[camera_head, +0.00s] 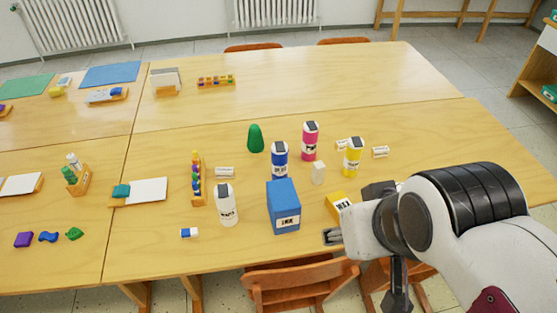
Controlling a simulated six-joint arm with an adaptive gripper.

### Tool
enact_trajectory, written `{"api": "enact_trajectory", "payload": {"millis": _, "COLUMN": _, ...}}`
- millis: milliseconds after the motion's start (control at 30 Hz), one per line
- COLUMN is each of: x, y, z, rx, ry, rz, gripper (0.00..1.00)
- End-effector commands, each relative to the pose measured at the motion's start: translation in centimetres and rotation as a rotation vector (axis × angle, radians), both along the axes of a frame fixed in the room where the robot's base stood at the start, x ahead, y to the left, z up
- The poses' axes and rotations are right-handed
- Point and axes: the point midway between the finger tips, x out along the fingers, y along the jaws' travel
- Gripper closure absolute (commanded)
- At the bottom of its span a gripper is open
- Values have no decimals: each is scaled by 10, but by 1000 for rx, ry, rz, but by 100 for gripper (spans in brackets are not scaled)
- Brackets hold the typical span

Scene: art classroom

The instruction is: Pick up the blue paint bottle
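The blue paint bottle (279,159) stands upright on the wooden table (150,235), with a dark cap and a pale label. The blue box (284,205) marked "INK" stands in front of it and hides its lower part. My gripper (332,236) is at the table's front edge, to the right of the blue box and apart from the bottle. Only a small grey part of its fingers shows, so I cannot tell how far they are open. Nothing is visibly held.
A magenta bottle (310,142) and a yellow bottle (353,157) stand right of the blue one. A yellow box (340,205) sits near my gripper. The table's far right is clear.

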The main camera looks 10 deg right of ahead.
Motion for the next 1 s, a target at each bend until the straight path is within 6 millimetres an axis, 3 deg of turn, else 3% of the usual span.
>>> {"api": "enact_trajectory", "payload": {"millis": 33, "x": 0, "y": 0, "z": 0, "rx": 0, "ry": 0, "rz": 0, "gripper": 60}}
{"api": "enact_trajectory", "payload": {"millis": 100, "x": 0, "y": 0, "z": 0, "rx": 0, "ry": 0, "rz": 0, "gripper": 44}}
{"api": "enact_trajectory", "payload": {"millis": 567, "x": 4, "y": -2, "z": 1, "rx": -5, "ry": -5, "rz": -1, "gripper": 44}}
{"api": "enact_trajectory", "payload": {"millis": 767, "x": 28, "y": -10, "z": 3, "rx": -33, "ry": -33, "rz": -9, "gripper": 44}}
{"api": "enact_trajectory", "payload": {"millis": 1000, "x": 80, "y": -30, "z": 8, "rx": -95, "ry": -102, "rz": -11, "gripper": 44}}
